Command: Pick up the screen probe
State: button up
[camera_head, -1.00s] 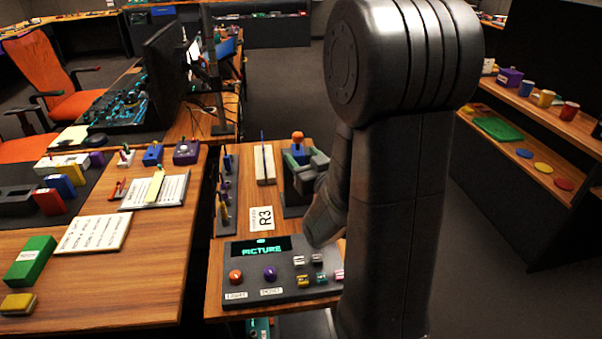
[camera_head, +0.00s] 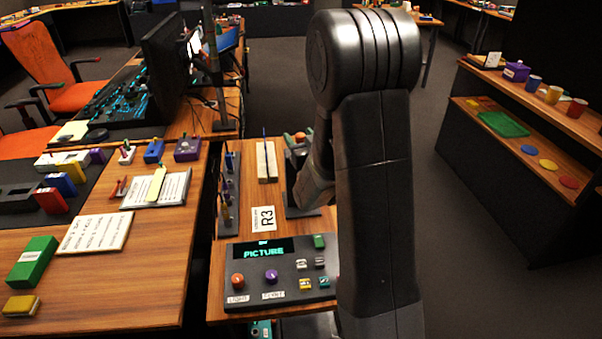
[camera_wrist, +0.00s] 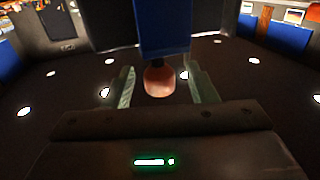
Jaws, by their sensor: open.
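A blue block with an orange round knob (camera_head: 300,136), perhaps the screen probe, stands at the far right of the panel desk; I cannot confirm its name. It also shows in the wrist view as a blue body (camera_wrist: 163,28) with the orange knob (camera_wrist: 159,78) at its near end. My gripper (camera_wrist: 164,86) is open, its two grey-green fingers on either side of the knob with visible gaps. In the head view my arm hides most of the gripper and the dark stand (camera_head: 302,212) there.
A cream grooved block (camera_head: 266,162) and a dark rack (camera_head: 229,192) of upright tools stand just left. The control panel (camera_head: 262,300) with its PICTURE display lies at the front. An R3 card (camera_head: 263,219) lies between. A shelf unit (camera_head: 530,130) stands right across open floor.

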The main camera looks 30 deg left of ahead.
grip_shut()
jog(key=shift+r, duration=0.15)
notch_tip(320, 180, up, 20)
jog(key=p, duration=0.1)
jog(key=shift+p, duration=0.4)
dwell(0.7)
